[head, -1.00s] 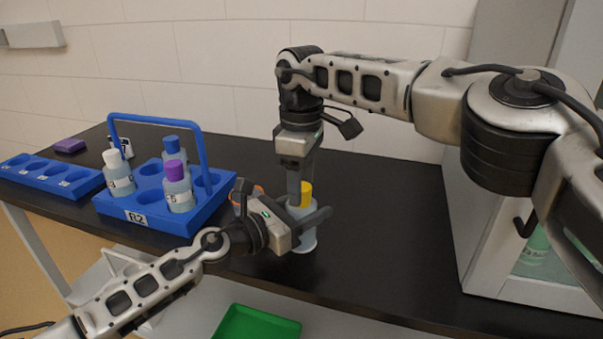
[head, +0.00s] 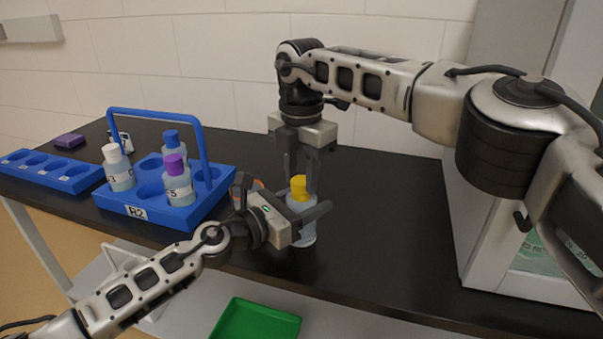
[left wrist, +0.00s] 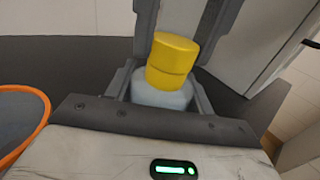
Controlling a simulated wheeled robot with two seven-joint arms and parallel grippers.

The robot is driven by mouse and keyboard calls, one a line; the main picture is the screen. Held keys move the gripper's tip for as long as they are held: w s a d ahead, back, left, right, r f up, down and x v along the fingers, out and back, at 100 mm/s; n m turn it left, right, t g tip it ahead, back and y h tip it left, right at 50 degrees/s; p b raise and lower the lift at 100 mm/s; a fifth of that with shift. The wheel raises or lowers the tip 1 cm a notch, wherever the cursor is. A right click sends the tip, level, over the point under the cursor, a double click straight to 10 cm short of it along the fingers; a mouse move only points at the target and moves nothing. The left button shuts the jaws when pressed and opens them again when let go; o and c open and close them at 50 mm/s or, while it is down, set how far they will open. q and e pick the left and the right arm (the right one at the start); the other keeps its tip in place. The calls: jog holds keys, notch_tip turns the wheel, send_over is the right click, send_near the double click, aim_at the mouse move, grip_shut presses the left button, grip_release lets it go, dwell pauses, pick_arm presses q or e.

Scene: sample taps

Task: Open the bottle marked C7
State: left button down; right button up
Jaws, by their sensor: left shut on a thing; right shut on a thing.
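A pale bottle (head: 303,236) with a yellow cap (head: 299,188) stands upright near the front edge of the black bench. Its label is hidden, so I cannot read a mark. My left gripper (head: 312,216) is shut around the bottle's body from the left. In the left wrist view the yellow cap (left wrist: 172,60) sits on top of the pale bottle (left wrist: 160,96). My right gripper (head: 302,178) points down from above and is shut on the cap, one finger to each side. I cannot tell whether the cap is loose.
A blue carrier (head: 138,212) marked R2 holds bottles with white, blue and purple caps. A blue rack (head: 75,181) and a purple block (head: 69,140) lie further left. A green tray (head: 255,322) is below the bench. A cabinet stands right. An orange-rimmed object (left wrist: 42,128) is close by my left gripper.

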jog(key=n, duration=1.2)
jog(key=shift+n, duration=0.4)
jog(key=n, duration=0.2)
jog(key=shift+n, duration=0.4)
jog(key=n, duration=0.4)
jog(key=shift+n, duration=0.4)
jog(key=n, duration=0.5)
jog(key=shift+s+r, duration=0.1)
jog(key=n, duration=0.7)
jog(key=shift+n, duration=0.3)
jog(key=n, duration=0.4)
jog(key=shift+n, duration=0.4)
jog(key=n, duration=0.3)
jog(key=shift+r, duration=0.1)
